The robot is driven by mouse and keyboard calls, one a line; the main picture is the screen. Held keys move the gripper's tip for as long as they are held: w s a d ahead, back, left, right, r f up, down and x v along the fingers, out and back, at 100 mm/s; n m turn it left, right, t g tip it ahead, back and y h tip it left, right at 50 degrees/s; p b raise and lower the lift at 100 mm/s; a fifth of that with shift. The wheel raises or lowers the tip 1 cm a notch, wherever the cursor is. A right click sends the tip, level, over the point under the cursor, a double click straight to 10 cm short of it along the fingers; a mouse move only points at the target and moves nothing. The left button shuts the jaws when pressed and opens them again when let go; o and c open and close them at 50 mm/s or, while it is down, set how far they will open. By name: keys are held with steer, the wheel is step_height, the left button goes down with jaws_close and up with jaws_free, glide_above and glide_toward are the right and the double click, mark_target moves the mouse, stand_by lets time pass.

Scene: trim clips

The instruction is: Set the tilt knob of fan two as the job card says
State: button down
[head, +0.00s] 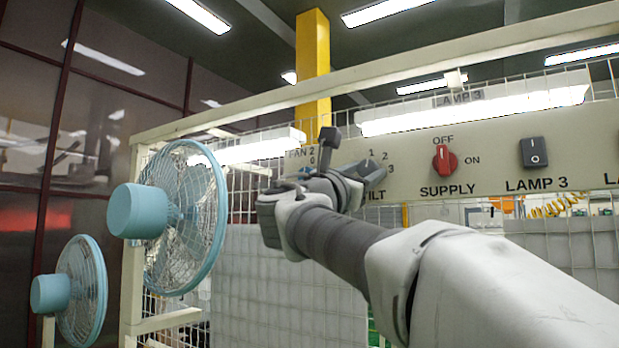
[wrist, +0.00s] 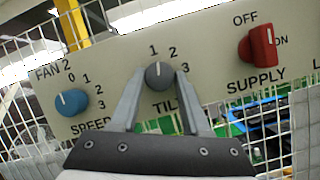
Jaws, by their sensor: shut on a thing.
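The grey tilt knob (wrist: 159,75) is on the cream panel (wrist: 215,75), with marks 1, 2 and 3 around it and the TILT label partly covered. Its white line points up, at about 1. My gripper (wrist: 160,78) has one finger on each side of the knob and is shut on it. In the head view my gripper (head: 368,172) is at the panel's tilt position and mostly covers the knob. Two light-blue fans, a near one (head: 180,215) and a farther one (head: 75,290), stand at left; neither shows a readable number. No job card is visible.
The blue speed knob (wrist: 71,102), under FAN 2, is left of my gripper, its line near 0. The red supply switch (wrist: 262,47) is to the right. A dark lamp 3 switch (head: 534,152) is farther right. Wire mesh surrounds the panel.

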steer(key=m+g, duration=0.1)
steer(key=m, duration=0.1)
steer(key=m+g+h, duration=0.1)
steer(key=m, duration=0.2)
steer(key=shift+w+a+h, duration=0.1)
steer(key=shift+a+h, duration=0.05)
steer(key=shift+h, duration=0.15)
steer(key=m, duration=0.1)
steer(key=m+g, duration=0.1)
steer(key=m, duration=0.1)
steer(key=m+g+p, duration=0.1)
steer(key=m, duration=0.1)
steer(key=shift+a+r+h, duration=0.1)
steer(key=shift+r+h, duration=0.15)
steer(key=shift+h, duration=0.05)
steer(key=m+g+p, duration=0.1)
steer(key=m, duration=0.1)
steer(key=m+g+p, duration=0.1)
steer(key=m, duration=0.2)
steer(key=shift+w+r+g, duration=0.1)
steer(key=shift+r+g, duration=0.05)
steer(key=shift+g, duration=0.15)
steer(key=shift+m+g+y+p, duration=0.55)
steer(key=shift+m+p, duration=0.6)
steer(key=shift+m, duration=0.85)
steer(key=shift+c, duration=1.9)
jaws_free()
